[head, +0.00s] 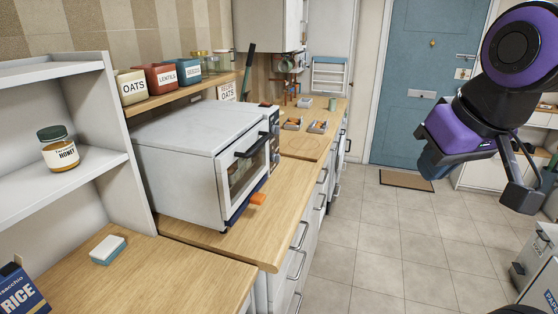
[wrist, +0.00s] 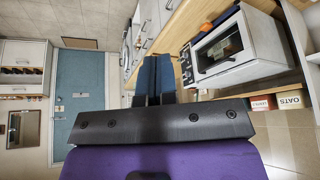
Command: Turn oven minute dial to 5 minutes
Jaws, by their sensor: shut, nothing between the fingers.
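The white countertop oven (head: 190,145) stands on the wooden counter left of centre in the head view, its glass door shut and facing right. Its narrow control panel (head: 275,125) is at the far end of the front, seen at a steep angle. In the wrist view the oven (wrist: 235,50) appears turned, with small dark dials on its panel (wrist: 187,62). The minute dial's marks and setting are too small to read. My gripper (wrist: 154,60) is shut and empty, with its dark blue fingers together. It is in the air over the floor, well apart from the oven.
An orange item (head: 258,199) lies on the counter in front of the oven. A sponge (head: 108,249), a rice box (head: 22,292) and a shelf with a honey jar (head: 58,148) are nearer. Open tiled floor (head: 360,235) lies right of the counter, towards a blue door (head: 415,70).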

